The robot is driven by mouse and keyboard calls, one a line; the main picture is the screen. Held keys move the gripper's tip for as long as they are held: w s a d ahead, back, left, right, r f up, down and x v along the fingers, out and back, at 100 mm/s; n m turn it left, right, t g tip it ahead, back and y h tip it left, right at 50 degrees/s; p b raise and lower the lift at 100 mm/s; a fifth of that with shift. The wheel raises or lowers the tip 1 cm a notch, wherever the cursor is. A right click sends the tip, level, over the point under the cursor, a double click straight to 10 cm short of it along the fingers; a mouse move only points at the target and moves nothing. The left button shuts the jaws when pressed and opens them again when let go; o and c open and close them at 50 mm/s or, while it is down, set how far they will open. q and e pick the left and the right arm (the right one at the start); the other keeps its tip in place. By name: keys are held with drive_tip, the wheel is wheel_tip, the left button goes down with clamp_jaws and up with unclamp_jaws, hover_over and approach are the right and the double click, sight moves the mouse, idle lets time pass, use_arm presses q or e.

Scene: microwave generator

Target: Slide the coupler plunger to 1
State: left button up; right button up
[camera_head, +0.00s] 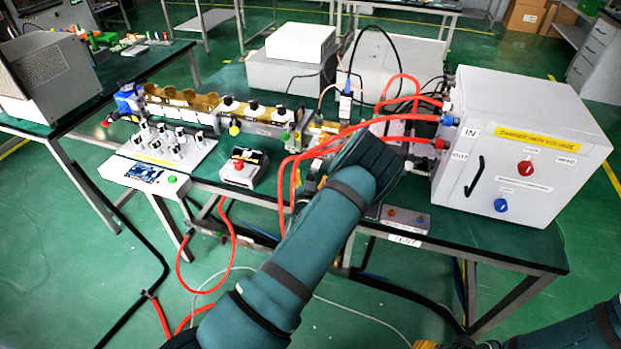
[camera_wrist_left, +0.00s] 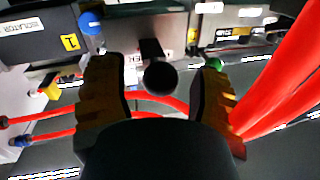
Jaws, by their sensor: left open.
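In the left wrist view, a round black knob (camera_wrist_left: 160,78) on a short dark stem shows between my fingers. It looks like the coupler plunger, but its label is mostly covered. A yellow tag marked 1 (camera_wrist_left: 70,42) is on the grey housing to its left. My left gripper (camera_wrist_left: 156,75) is open, one finger on each side of the knob, with visible gaps. In the head view my left forearm and wrist hide this gripper and the knob. My right arm enters at the bottom right; only a yellow-orange bit of its gripper (camera_head: 425,344) shows.
Red hoses (camera_head: 350,133) run from the white high-voltage box (camera_head: 528,140) past my left wrist; in the wrist view they pass close to the right finger (camera_wrist_left: 285,75). A green knob (camera_wrist_left: 214,63) and blue knob (camera_wrist_left: 90,22) are near the fingers. A small control box (camera_head: 243,168) stands left.

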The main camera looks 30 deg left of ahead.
use_arm(q)
clamp_jaws()
drive_tip(key=shift+b+x, duration=0.65)
drive_tip(key=shift+x, duration=0.4)
unclamp_jaws()
drive_tip(key=shift+d, duration=0.25)
drive_tip(key=v, duration=1.2)
